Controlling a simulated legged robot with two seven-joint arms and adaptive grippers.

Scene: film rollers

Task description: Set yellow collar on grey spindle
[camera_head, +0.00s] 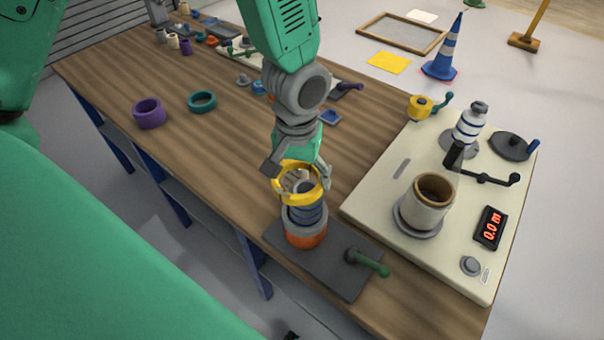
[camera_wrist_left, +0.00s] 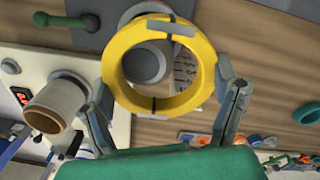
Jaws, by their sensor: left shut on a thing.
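My left gripper (camera_head: 298,177) is shut on the yellow collar (camera_head: 285,197), with a finger on either side of it. The collar also shows in the left wrist view (camera_wrist_left: 206,62), its opening facing that camera. The grey spindle (camera_wrist_left: 146,63) shows through the opening in the wrist view, off centre toward the upper left. In the head view the collar overlaps the top of the spindle's stack, which has dark blue (camera_head: 309,212) and orange (camera_head: 306,239) bands. I cannot tell whether the collar is around the spindle top or just above it. My right gripper is not in view.
The stack stands on a dark plate with a green-handled lever (camera_head: 370,263). A cream machine panel (camera_head: 372,207) with a brown-rimmed cup (camera_head: 428,205) is to the right. A purple ring (camera_head: 149,114) and a teal ring (camera_head: 201,102) lie left on the wooden table.

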